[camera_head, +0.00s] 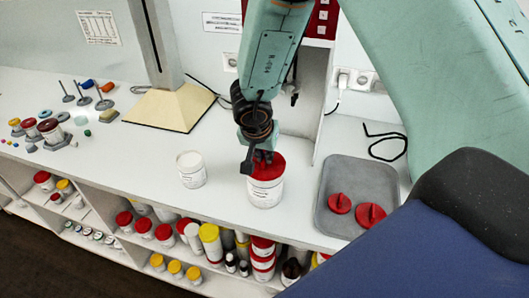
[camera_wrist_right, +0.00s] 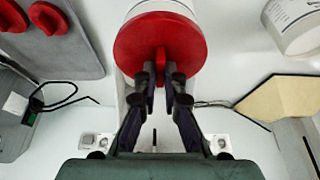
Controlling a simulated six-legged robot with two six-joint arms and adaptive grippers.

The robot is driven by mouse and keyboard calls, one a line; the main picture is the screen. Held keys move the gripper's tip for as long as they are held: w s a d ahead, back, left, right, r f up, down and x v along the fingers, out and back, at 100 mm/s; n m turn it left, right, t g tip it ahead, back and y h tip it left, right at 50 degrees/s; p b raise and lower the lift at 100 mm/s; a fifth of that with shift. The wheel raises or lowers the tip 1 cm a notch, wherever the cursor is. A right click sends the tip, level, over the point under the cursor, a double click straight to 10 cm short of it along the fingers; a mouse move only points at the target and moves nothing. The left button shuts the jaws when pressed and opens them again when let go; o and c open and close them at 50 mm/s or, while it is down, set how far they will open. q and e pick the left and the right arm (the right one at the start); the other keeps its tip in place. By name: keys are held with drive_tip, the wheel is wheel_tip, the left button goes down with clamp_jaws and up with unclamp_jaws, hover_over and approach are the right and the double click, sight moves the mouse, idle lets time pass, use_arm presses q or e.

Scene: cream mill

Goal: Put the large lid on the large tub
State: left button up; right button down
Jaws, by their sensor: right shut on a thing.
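The large lid (camera_head: 267,160) is red and round with a raised grip on top. It lies level at the mouth of the large tub (camera_head: 265,192), a white labelled tub standing on the counter. My right gripper (camera_head: 263,154) comes down from above and is shut on the lid's raised grip. In the right wrist view the gripper (camera_wrist_right: 163,88) pinches the grip of the red lid (camera_wrist_right: 190,45), with the tub (camera_wrist_right: 160,8) partly hidden behind it. I cannot tell whether the lid is fully seated on the rim. My left gripper is not in view.
A smaller white tub (camera_head: 191,171) stands left of the large tub. A grey tray (camera_head: 345,175) at the right holds two smaller red lids (camera_head: 339,203). A beige stand base (camera_head: 170,108) is behind. Shelves below hold several lidded tubs.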

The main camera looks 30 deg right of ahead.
drive_tip(key=shift+w, duration=0.1)
drive_tip(key=shift+f+p, duration=0.35)
drive_tip(key=shift+p, duration=0.25)
idle(0.9)
drive_tip(key=c, duration=1.4)
unclamp_jaws()
drive_tip(key=o, duration=0.5)
